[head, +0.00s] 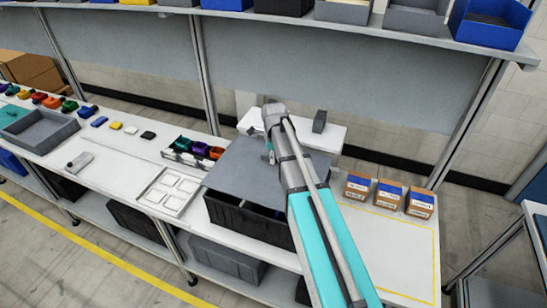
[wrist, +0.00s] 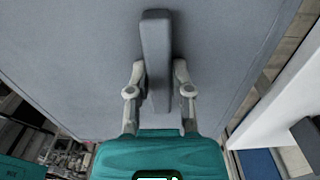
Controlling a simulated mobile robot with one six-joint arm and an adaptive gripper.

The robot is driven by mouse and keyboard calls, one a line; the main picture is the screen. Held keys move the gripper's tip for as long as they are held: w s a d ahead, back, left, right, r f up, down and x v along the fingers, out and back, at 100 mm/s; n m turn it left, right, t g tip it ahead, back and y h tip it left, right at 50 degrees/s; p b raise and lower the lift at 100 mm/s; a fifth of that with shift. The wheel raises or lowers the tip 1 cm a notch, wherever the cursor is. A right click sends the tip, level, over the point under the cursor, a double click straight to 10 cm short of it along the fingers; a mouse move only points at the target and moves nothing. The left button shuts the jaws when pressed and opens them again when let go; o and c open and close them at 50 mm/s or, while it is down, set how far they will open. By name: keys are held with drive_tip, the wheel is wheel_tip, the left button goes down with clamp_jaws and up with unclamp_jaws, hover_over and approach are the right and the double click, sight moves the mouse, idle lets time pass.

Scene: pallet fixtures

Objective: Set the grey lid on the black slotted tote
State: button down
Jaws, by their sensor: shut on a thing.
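My gripper (wrist: 158,82) is shut on the upright handle bar of the grey lid (wrist: 75,55), one finger on each side of it. In the head view the lid (head: 238,170) is a flat grey plate above the black tote (head: 245,219), which stands on the white bench. The lid covers the back of the tote's opening in this view. Part of the dark inside shows along the front right. I cannot tell whether the lid touches the rim. My arm hides the lid's right part and the tote's right end. My gripper (head: 271,152) is small and partly hidden here.
A white raised stand (head: 325,135) with a grey block (head: 319,121) is behind the lid. Labelled cartons (head: 389,194) stand at right. A white slotted tray (head: 172,190) and a rack of coloured bins (head: 197,150) are left of the tote. A shelf of bins (head: 345,35) runs above.

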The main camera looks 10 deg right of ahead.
sight(274, 168)
drive_tip(key=shift+f+b, duration=1.9)
drive_tip(key=shift+f, duration=0.3)
drive_tip(key=shift+s+f+b, duration=0.1)
drive_tip(key=shift+f+b, duration=0.6)
drive_tip(key=shift+b, duration=0.05)
idle(1.0)
drive_tip(key=shift+c, duration=2.2)
unclamp_jaws()
